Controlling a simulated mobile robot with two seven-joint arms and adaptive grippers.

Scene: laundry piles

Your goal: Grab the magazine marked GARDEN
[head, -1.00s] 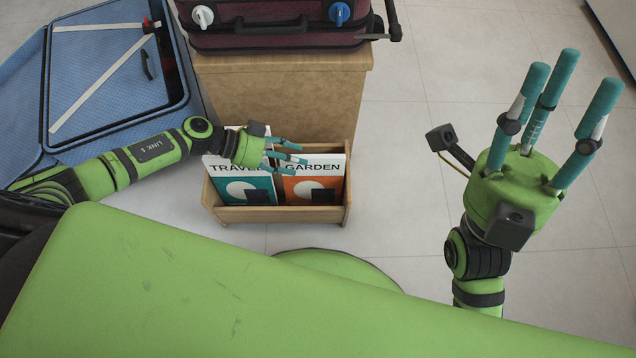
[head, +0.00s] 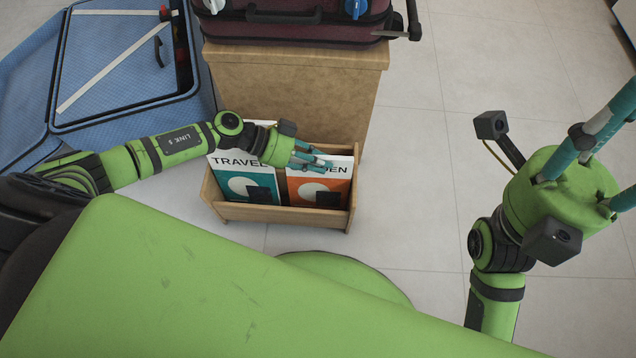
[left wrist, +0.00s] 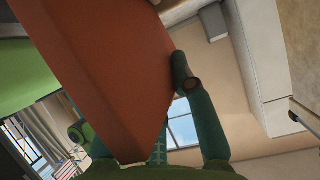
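The GARDEN magazine (head: 300,190), orange and white, stands in the right half of a wooden rack (head: 283,214). My left gripper (head: 318,160) reaches in from the left, its teal fingers across the magazine's top and hiding part of its title. In the left wrist view, an orange sheet (left wrist: 105,60), which appears to be this magazine, lies close alongside the fingers and runs down towards the palm. Whether the fingers press on it from both sides is hidden. My right gripper (head: 600,160) is raised at the right, empty, fingers spread and partly cut off by the picture edge.
The TRAVEL magazine (head: 232,187), teal and white, stands left of GARDEN in the rack. Behind is a wooden cabinet (head: 290,92) bearing a maroon suitcase (head: 300,34). An open blue suitcase (head: 115,75) lies at the left. The tiled floor (head: 410,190) right of the rack is clear.

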